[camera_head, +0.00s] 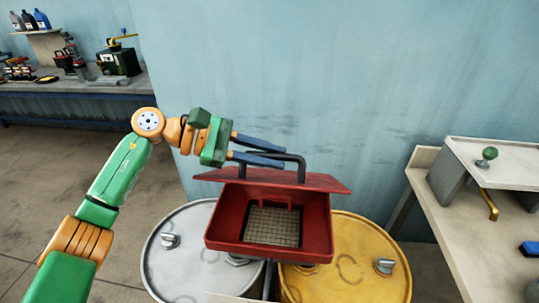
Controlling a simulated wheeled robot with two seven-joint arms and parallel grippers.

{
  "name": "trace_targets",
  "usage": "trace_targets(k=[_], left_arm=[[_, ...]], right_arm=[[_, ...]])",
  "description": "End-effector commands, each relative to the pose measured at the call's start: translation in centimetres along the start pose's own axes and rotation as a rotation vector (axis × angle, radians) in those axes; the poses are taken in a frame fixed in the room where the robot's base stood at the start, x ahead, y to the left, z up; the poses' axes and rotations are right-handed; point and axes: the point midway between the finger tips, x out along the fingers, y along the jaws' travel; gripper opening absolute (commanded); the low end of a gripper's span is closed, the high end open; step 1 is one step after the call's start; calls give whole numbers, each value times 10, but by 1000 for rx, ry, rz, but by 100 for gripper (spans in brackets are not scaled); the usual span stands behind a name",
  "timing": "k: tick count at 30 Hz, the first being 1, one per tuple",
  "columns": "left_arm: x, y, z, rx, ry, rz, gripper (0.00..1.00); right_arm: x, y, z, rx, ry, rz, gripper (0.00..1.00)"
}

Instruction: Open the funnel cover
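The red funnel (318,238) is a square box, with a grid (272,226) inside its open mouth. Its red cover (325,181) is raised at the back edge, seen nearly edge-on, and the mouth is uncovered. A black handle (303,168) stands up from the cover. My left gripper (284,157) reaches in from the left. Its two blue fingers are apart and overlap the handle in the picture. Whether they touch it, I cannot tell. My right gripper is not in view.
A grey drum (187,258) and a yellow drum (352,262) stand below the funnel. A pale bench (462,243) is at the right. A workbench (60,88) with tools and bottles is at the far left. A blue wall (340,80) stands behind.

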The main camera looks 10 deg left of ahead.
Motion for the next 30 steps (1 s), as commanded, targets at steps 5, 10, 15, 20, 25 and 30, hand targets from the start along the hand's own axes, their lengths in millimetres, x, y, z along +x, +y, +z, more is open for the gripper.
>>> trace_targets(k=[5,10,15,20,25,30], left_arm=[[0,0,0,0,0,-1,48],[0,0,0,-1,1,-1,48],[-25,-2,-5,1,3,4,48],[-57,0,-3,-1,2,2,48],[-71,0,-1,0,1,0,48],[-71,0,0,-1,0,-1,48]], right_arm=[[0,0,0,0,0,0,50],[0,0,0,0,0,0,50],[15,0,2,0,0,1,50],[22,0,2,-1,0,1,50],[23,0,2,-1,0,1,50],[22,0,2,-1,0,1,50]])
